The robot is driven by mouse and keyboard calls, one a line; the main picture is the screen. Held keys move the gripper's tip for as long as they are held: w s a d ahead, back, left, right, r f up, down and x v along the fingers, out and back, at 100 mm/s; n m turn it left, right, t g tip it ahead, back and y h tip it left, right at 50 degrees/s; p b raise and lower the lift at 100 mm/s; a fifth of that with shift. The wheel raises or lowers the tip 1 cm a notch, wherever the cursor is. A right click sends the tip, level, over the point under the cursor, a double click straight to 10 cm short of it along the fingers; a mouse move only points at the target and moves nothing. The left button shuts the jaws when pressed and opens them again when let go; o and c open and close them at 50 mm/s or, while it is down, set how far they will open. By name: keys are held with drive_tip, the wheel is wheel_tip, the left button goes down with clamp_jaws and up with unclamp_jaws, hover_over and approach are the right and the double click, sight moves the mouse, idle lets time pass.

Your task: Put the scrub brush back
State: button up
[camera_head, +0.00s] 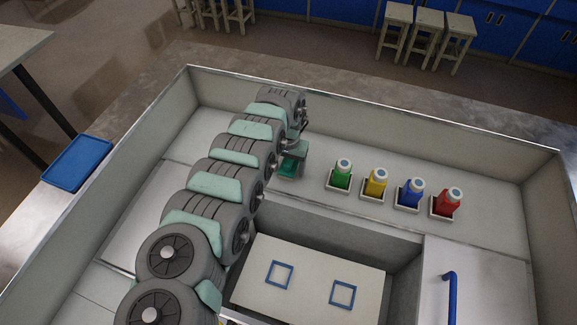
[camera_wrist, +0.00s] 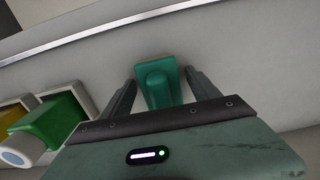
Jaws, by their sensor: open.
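A teal-green thing with a raised narrower top, which looks like the scrub brush (camera_wrist: 157,92), sits against the pale surface in the wrist view. My gripper (camera_wrist: 159,76) is open, with one dark finger on each side of it and visible gaps between. In the head view my gripper (camera_head: 295,150) is at the back of the basin unit, just above the teal-green thing (camera_head: 287,171). The brush's underside and bristles are hidden.
To the right stand green (camera_head: 342,178), yellow (camera_head: 376,186), blue (camera_head: 410,196) and red (camera_head: 448,204) bottles in small white holders. A sunken basin holds a white board with two blue square outlines (camera_head: 280,275). A blue tray (camera_head: 78,163) lies outside the wall at left.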

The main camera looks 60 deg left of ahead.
sight(289, 160)
wheel_tip(289, 160, up, 12)
drive_tip(key=shift+r+p, duration=0.1)
drive_tip(key=shift+p, duration=0.85)
drive_tip(key=shift+w, duration=0.1)
